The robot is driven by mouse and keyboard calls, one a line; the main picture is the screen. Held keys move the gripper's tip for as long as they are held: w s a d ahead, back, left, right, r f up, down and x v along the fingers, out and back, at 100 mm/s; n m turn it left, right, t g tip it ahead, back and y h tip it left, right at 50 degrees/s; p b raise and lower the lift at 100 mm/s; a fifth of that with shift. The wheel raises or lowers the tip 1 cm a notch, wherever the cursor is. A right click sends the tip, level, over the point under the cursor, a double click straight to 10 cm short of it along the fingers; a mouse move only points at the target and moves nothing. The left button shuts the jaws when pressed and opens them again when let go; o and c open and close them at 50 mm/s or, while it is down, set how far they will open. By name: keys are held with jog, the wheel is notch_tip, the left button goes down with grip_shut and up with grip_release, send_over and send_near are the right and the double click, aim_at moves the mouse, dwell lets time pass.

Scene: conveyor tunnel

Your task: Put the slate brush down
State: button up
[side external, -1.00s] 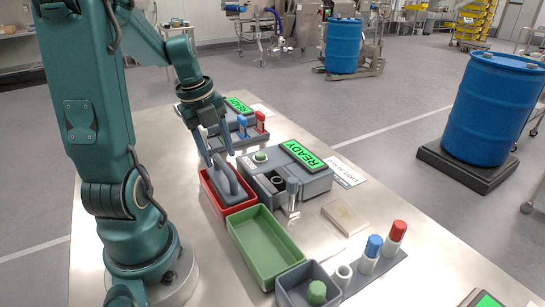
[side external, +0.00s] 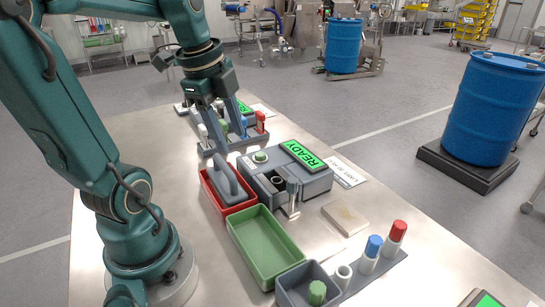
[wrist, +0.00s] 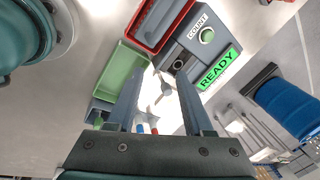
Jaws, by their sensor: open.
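The slate brush (side external: 222,178), a grey block with a raised handle, lies in the red tray (side external: 206,194) beside the grey READY box. My gripper (side external: 232,138) is open and empty above and behind the brush, apart from it. In the wrist view my two fingers (wrist: 160,76) are spread with nothing between them. The red tray (wrist: 183,14) is cut by the top edge there, with part of the brush (wrist: 156,20) inside it.
The green tray (side external: 238,236) stands empty in front of the red one. The READY box (side external: 314,184) is to the right. Upright red and blue markers stand in a rack (side external: 378,274) at front right, and another marker rack is behind my gripper. A pale block (side external: 345,218) lies on the table.

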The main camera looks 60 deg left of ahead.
jog(key=s+d+f+n+t, duration=0.2)
jog(key=s+d+n, duration=0.1)
jog(key=d+n, duration=0.8)
jog(key=shift+d+n+t+h, duration=0.2)
jog(key=shift+n+t+h, duration=0.2)
dwell(0.6)
